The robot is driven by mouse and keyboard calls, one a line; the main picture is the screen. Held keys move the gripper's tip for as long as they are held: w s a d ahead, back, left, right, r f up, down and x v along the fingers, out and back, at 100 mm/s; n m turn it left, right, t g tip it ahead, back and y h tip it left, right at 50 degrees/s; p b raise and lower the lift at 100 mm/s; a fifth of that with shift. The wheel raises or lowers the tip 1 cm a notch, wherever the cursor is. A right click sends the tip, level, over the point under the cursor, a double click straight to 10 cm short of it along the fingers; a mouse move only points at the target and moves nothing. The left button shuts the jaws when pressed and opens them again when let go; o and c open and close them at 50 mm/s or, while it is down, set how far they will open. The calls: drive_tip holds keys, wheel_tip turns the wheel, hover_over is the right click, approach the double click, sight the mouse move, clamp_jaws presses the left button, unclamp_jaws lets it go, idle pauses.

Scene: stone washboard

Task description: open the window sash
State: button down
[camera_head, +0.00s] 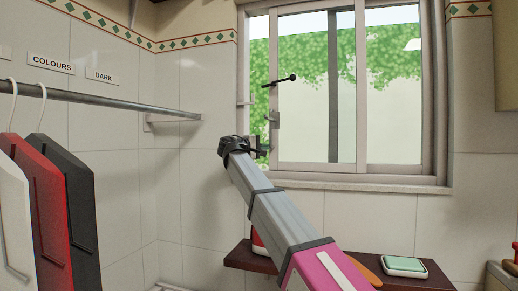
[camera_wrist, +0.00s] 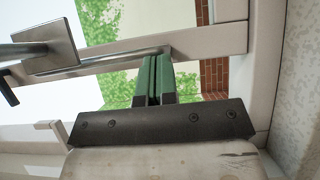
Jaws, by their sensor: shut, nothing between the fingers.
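The window sash (camera_head: 275,55) is a pale framed pane in the left half of the window. A strip of outdoors shows between its left upright and the outer frame (camera_head: 243,60). A dark rod with a knob (camera_head: 292,77) crosses that upright, and a small metal fitting (camera_head: 273,118) sits lower on it. My gripper (camera_head: 263,148) is at the window's lower left. In the wrist view its green fingers (camera_wrist: 153,72) are shut and empty, with their tips close to a pale frame bar (camera_wrist: 210,42). Whether they touch it cannot be told.
A sill (camera_head: 350,183) runs below the window. Under it a dark shelf (camera_head: 430,275) holds a green-topped dish (camera_head: 404,265) and a red item partly hidden by my arm. A rail (camera_head: 100,98) with hung garments (camera_head: 72,190) is at left. In the wrist view a metal plate (camera_wrist: 45,50) and bars are near the fingers.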

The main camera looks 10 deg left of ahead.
drive_tip(key=s+d, duration=0.1)
drive_tip(key=d, duration=1.6)
drive_tip(key=shift+s, duration=0.15)
